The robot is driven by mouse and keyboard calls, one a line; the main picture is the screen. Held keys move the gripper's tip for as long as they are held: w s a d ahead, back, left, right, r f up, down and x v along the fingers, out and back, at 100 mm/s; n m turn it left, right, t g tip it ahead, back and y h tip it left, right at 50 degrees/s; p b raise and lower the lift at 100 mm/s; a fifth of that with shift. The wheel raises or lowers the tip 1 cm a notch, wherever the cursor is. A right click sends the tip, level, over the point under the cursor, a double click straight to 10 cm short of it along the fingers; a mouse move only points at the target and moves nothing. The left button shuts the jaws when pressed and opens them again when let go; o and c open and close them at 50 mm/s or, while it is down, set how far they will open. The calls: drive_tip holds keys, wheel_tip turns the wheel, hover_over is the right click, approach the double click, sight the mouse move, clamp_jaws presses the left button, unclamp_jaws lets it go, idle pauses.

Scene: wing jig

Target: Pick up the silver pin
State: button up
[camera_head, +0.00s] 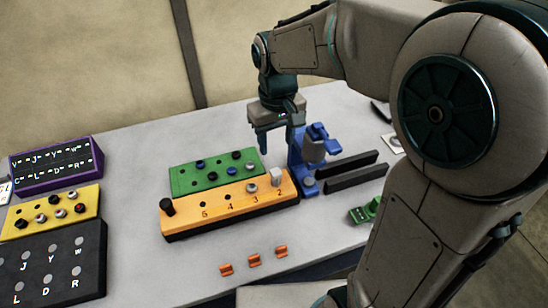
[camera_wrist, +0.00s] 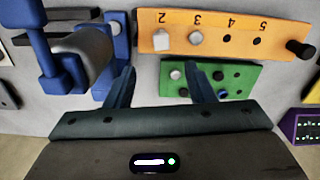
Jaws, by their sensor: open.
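Several silver pins are in view, and I cannot tell which one the task means. On the orange numbered block (camera_head: 222,215), a tall silver pin (camera_head: 276,176) stands at 2 and a shorter silver pin (camera_head: 252,188) at 3. Both also show in the wrist view, at 2 (camera_wrist: 161,41) and 3 (camera_wrist: 196,38). The green block (camera_head: 205,183) behind holds another silver pin (camera_head: 250,168) among black and blue ones. My gripper (camera_head: 275,143) is open and empty above the green block's far right end. In the wrist view its blue fingers (camera_wrist: 160,70) are spread apart.
A blue fixture with a grey cylinder (camera_head: 313,150) stands close to the right of my gripper. Two dark bars (camera_head: 345,172) lie right of it. A yellow block (camera_head: 50,212), a black lettered board (camera_head: 55,265) and a purple box (camera_head: 60,165) stand left. Small orange clips (camera_head: 254,261) lie in front.

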sight(276, 171)
drive_tip(key=f, duration=0.7)
drive_tip(key=shift+s+a+f, duration=0.15)
drive_tip(key=shift+a+f, duration=0.05)
drive_tip(key=shift+a, duration=0.05)
drive_tip(key=shift+d+f+p, duration=0.15)
drive_tip(key=shift+f+p, duration=0.65)
drive_tip(key=shift+f, duration=2.2)
clamp_jaws()
